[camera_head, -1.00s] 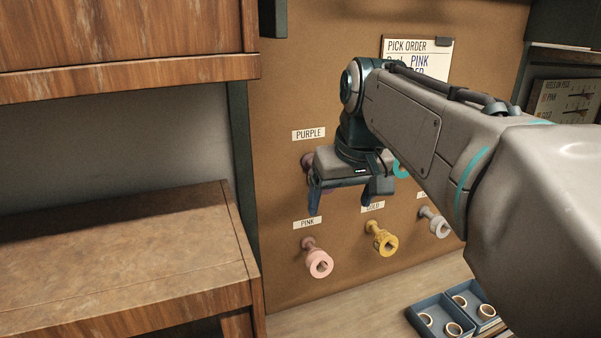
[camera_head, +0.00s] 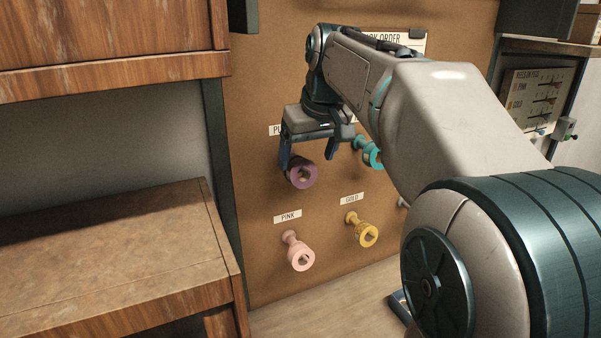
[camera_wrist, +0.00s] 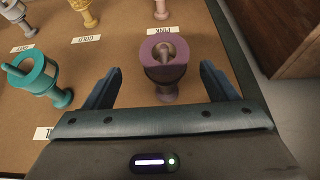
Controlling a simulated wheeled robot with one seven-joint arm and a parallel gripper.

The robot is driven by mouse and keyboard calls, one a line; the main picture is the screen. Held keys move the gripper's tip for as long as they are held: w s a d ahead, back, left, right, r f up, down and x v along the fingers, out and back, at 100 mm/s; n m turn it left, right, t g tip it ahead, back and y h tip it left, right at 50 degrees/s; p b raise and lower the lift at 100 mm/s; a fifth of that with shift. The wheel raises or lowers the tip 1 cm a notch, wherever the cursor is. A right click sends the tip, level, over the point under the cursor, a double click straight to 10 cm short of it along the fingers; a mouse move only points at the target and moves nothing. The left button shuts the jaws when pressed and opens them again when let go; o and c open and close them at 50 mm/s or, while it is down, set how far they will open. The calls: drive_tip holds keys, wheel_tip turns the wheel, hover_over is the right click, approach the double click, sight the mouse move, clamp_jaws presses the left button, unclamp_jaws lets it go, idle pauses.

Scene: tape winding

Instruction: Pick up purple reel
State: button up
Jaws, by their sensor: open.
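The purple reel (camera_head: 302,174) sits on its peg on the brown board, under a partly hidden label. In the wrist view the purple reel (camera_wrist: 166,75) lies between the two fingers, a little toward the right one, with space on both sides. My gripper (camera_head: 308,158) is open and empty, just above the reel in the head view. Its fingers (camera_wrist: 160,82) also show in the wrist view, apart from the reel as far as I can tell. The arm hides part of the board to the right.
A teal reel (camera_head: 372,155) hangs close to the right of my gripper. A pink reel (camera_head: 301,257) and a gold reel (camera_head: 366,235) hang below. A wooden shelf (camera_head: 110,250) stands at the left.

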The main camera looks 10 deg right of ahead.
sight(301, 165)
drive_tip(key=x, duration=0.3)
drive_tip(key=p+x, duration=0.1)
drive_tip(key=x, duration=0.1)
drive_tip(key=shift+w+a+f, duration=0.25)
drive_tip(key=shift+a, duration=0.15)
drive_tip(key=c, duration=1)
drive_tip(key=shift+c, duration=0.2)
drive_tip(key=shift+r, duration=0.15)
